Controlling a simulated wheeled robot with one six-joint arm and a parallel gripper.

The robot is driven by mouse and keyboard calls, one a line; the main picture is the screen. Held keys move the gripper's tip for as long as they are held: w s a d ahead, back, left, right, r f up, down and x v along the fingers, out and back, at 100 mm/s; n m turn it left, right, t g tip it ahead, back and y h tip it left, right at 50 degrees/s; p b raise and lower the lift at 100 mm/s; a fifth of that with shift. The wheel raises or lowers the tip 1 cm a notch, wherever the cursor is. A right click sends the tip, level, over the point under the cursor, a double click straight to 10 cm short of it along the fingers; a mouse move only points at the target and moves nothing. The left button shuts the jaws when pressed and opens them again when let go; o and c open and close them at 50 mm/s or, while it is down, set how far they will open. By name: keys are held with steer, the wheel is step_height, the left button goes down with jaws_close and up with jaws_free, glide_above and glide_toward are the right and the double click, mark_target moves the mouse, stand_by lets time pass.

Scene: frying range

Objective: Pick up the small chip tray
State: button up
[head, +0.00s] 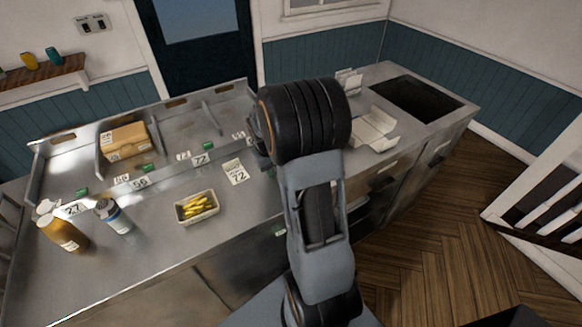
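The small chip tray (201,218) is a pale open tray with several yellow chips (198,205) in it. It sits upright on the steel counter (160,260), near the front edge and left of my arm. My gripper (260,143) is mostly hidden behind the thick black joint of my arm. Only a dark part of it shows at the joint's left side, above and to the right of the tray. It looks apart from the tray. I cannot see its fingertips or whether it is open.
A mustard-coloured bottle (64,234) and a white-and-blue bottle (114,217) stand left of the tray. A brown box (124,142) sits in a rear bay. Open white cartons (372,130) lie right of my arm.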

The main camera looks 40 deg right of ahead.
steer(key=shift+f, duration=0.3)
jaws_close()
stand_by(1.3)
